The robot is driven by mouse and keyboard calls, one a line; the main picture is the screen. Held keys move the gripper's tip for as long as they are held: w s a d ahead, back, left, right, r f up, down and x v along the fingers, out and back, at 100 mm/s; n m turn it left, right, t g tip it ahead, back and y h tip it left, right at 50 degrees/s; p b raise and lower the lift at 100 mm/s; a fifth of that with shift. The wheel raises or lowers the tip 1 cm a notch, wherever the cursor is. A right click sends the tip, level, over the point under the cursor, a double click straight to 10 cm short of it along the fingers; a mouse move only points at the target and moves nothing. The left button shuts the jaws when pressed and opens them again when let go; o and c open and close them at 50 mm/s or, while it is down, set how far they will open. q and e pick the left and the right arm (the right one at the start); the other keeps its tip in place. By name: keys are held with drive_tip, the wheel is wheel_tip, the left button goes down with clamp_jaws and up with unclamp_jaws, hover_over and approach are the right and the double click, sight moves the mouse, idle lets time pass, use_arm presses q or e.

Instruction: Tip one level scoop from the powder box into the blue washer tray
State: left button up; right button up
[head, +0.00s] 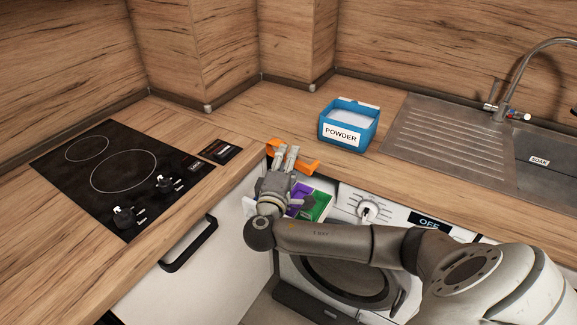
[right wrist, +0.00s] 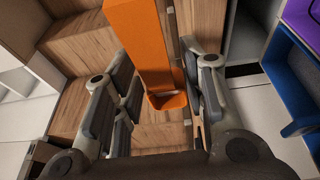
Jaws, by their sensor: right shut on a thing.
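My right gripper (head: 290,153) is shut on the orange scoop (head: 310,165), held over the counter's front edge beside the open washer drawer. In the right wrist view the scoop (right wrist: 145,45) stands between my gripper's fingers (right wrist: 165,88); its contents are not clear. The blue powder box (head: 347,140), labelled POWDER, stands open on the counter with pale powder inside. In the drawer, a purple compartment (head: 301,200) and a green one (head: 319,205) show beside my gripper. The blue washer tray (right wrist: 288,70) shows at the right of the wrist view; in the head view my gripper seems to hide it. My left gripper is out of view.
A hob (head: 122,170) with knobs is at the left and a sink with a steel drainer (head: 445,140) at the right. The washer (head: 365,275) is under the counter. The counter between hob and powder box is mostly clear.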

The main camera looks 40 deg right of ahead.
drive_tip(key=shift+a+f+n+t+h+b, duration=0.2)
drive_tip(key=shift+n+t+h+b, duration=0.45)
drive_tip(key=shift+b, duration=0.65)
drive_tip(key=shift+r+t, duration=0.1)
drive_tip(key=shift+t, duration=0.15)
drive_tip(key=shift+s+a, duration=0.15)
drive_tip(key=shift+a, duration=0.15)
idle(0.3)
drive_tip(key=shift+d, duration=0.35)
drive_tip(key=shift+a, duration=0.15)
drive_tip(key=shift+a, duration=0.2)
drive_tip(key=shift+d, duration=0.1)
